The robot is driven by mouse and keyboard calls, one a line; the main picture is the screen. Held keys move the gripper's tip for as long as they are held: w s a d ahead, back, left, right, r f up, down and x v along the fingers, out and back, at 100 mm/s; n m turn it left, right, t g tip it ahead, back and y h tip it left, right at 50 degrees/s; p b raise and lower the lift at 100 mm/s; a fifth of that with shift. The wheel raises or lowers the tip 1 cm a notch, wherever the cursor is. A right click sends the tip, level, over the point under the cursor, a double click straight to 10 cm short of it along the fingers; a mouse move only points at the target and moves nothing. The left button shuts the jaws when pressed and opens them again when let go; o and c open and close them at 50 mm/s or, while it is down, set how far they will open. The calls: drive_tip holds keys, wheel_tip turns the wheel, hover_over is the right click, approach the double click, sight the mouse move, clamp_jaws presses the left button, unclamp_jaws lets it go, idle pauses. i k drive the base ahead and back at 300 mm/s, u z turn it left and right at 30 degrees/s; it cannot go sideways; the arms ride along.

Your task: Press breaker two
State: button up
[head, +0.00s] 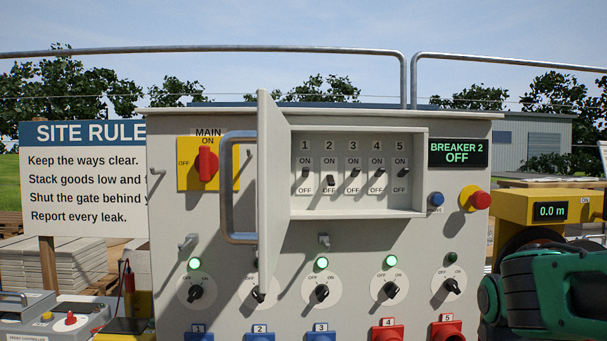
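Breaker two (330,180) is a small dark lever in the row of numbered breakers inside the cabinet's recess. Its lever sits lower than its neighbours', towards OFF. The display (458,153) to the right reads "BREAKER 2 OFF". The cabinet door (272,190) stands open, swung out to the left of the recess, with a grey bar handle (227,190). All the breaker levers show clear of the door. A green and black part of my arm shows at the lower right, apart from the cabinet's breakers. My gripper is not in view.
A red main switch (207,164) is left of the door. A blue button (436,199) and a red button (480,200) are right of the recess. Rotary knobs (322,292) and sockets line the lower panel. A yellow device (545,208) reading "0.0 m" stands at right.

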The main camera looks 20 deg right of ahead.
sight(331, 181)
drive_tip(key=z, duration=1.15)
drive_tip(key=k, duration=1.75)
drive_tip(key=u, duration=0.5)
drive_tip(key=i, duration=1)
drive_tip(key=z, duration=0.05)
